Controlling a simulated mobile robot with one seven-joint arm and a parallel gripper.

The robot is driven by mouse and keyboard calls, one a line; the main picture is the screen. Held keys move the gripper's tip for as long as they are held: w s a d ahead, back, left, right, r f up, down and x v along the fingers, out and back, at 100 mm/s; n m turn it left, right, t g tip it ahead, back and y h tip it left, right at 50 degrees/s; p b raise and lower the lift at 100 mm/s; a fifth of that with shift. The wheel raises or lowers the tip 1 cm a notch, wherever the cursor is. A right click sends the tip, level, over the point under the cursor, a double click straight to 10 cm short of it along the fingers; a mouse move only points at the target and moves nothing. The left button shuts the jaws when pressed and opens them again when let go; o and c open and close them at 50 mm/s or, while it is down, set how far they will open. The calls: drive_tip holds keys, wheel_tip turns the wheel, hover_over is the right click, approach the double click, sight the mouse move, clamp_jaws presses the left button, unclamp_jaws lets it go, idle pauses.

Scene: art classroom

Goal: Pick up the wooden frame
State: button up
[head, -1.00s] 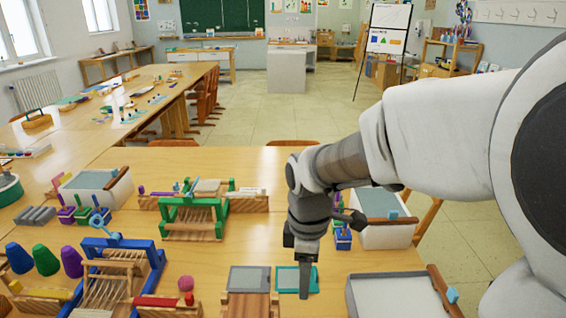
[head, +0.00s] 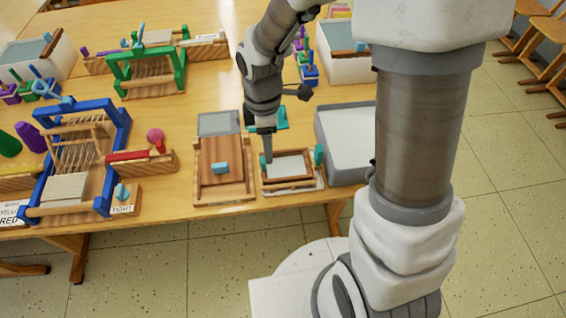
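A small brown wooden frame (head: 292,182) with teal end pieces lies around a white sheet, near the table's front edge. It sits on a light base with a pale rim. My gripper (head: 267,157) points down at the frame's far left corner, beside the left teal piece. Its fingers line up in this view, so the gap between them is hidden. I cannot tell whether they touch the frame.
A wooden board with a grey panel (head: 219,123) stands just left. A grey-white tray (head: 345,148) is close on the right. A blue loom (head: 75,150) and a green loom (head: 147,72) stand further left. A teal flat piece (head: 281,117) lies behind my gripper.

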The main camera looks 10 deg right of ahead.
drive_tip(key=f, duration=0.1)
drive_tip(key=f+b, duration=0.1)
drive_tip(key=f, duration=0.1)
drive_tip(key=a+f, duration=0.1)
drive_tip(key=f, duration=0.1)
drive_tip(key=shift+d, duration=0.1)
drive_tip(key=shift+c, duration=0.3)
clamp_jaws()
